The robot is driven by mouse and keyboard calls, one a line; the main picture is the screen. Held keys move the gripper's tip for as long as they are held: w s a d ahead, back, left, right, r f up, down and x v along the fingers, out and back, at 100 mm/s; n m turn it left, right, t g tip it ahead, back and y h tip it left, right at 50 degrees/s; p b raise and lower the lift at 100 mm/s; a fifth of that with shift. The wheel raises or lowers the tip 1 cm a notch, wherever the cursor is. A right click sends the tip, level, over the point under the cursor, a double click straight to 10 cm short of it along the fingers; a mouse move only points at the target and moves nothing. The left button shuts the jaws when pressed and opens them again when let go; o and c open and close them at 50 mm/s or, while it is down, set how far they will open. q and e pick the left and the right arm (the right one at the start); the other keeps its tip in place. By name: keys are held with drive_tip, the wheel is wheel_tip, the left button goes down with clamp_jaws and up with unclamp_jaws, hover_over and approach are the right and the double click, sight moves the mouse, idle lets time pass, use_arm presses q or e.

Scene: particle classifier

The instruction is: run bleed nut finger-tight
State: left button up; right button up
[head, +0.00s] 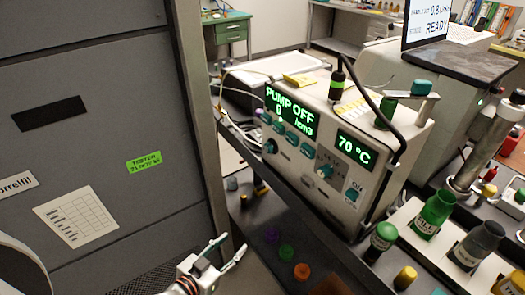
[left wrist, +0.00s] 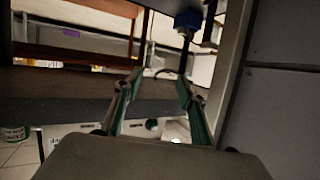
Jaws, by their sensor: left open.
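My left gripper (head: 233,245) is low in the head view, in front of the dark bench and right of the grey cabinet. Its two fingers are spread with nothing between them. The left wrist view shows the same open fingers (left wrist: 152,88). A blue knob-like part (left wrist: 188,20) on a dark stem shows beyond the right finger, apart from it as far as I can tell. I cannot tell which part is the bleed nut. The pump unit (head: 325,150) stands on the bench and reads PUMP OFF and 70 °C. My right gripper is not in view.
A tall grey cabinet (head: 90,120) closes off the left side. A black cable (head: 375,105) loops over the pump unit.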

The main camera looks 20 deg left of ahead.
use_arm(q)
drive_tip(key=w+a+r+t+h, duration=0.15)
drive_tip(key=w+r+h, duration=0.25)
drive_tip(key=w+r, duration=0.7)
drive_tip(key=m+g+h, duration=0.1)
drive_tip(key=m+h, duration=0.1)
drive_tip(key=h, duration=0.2)
approach(264, 150)
drive_tip(key=x, duration=0.9)
drive_tip(key=shift+w+f, duration=0.1)
drive_tip(key=shift+w, duration=0.15)
drive_tip(key=c, duration=1.1)
